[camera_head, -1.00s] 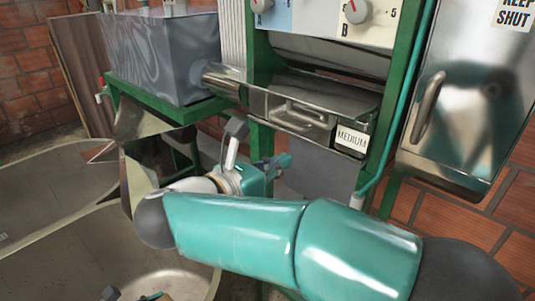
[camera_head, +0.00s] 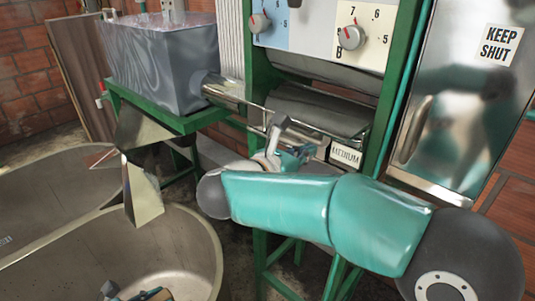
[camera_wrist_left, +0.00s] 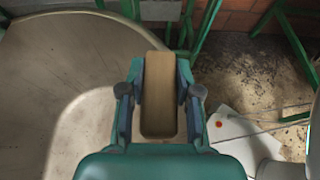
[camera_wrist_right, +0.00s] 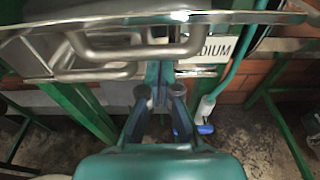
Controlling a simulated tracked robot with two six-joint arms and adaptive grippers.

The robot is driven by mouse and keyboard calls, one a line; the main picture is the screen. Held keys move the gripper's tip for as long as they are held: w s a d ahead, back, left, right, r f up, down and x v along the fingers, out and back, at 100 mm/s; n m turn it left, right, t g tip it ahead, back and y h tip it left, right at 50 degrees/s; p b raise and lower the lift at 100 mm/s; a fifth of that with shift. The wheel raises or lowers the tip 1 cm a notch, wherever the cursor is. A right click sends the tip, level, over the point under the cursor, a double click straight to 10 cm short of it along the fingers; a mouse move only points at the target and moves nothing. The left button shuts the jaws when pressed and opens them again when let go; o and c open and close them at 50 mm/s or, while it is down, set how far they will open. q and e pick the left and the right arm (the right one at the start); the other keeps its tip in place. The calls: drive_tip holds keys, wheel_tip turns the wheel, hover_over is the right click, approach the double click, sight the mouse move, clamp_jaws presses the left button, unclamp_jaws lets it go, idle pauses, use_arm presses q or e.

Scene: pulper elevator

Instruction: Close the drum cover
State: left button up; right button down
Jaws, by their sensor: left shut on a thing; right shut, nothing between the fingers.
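The drum cover (camera_head: 320,112) is a shiny curved metal panel below the dials. Its bar handle (camera_wrist_right: 135,45) shows across the top of the right wrist view, and my right gripper hides most of it in the head view. I cannot tell how far the cover stands open. My right gripper (camera_head: 312,152) is shut and empty; in the right wrist view its fingertips (camera_wrist_right: 159,75) are just below the handle, contact unclear. My left gripper (camera_wrist_left: 160,95), low over the tub, is shut on a tan block (camera_wrist_left: 159,95).
Green frame posts (camera_head: 393,110) and a steel cabinet (camera_head: 455,100) stand right. A grey hopper box (camera_head: 165,60) and metal chute (camera_head: 142,170) are left, above large tubs (camera_head: 190,245).

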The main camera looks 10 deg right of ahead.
use_arm(q)
drive_tip(key=shift+a, duration=0.45)
drive_tip(key=shift+d, duration=0.25)
drive_tip(key=shift+d+r, duration=0.2)
drive_tip(key=shift+d, duration=0.1)
use_arm(e)
drive_tip(key=shift+a+r, duration=0.15)
drive_tip(key=shift+r, duration=0.2)
drive_tip(key=shift+s+y, duration=0.1)
drive_tip(key=shift+y, duration=0.2)
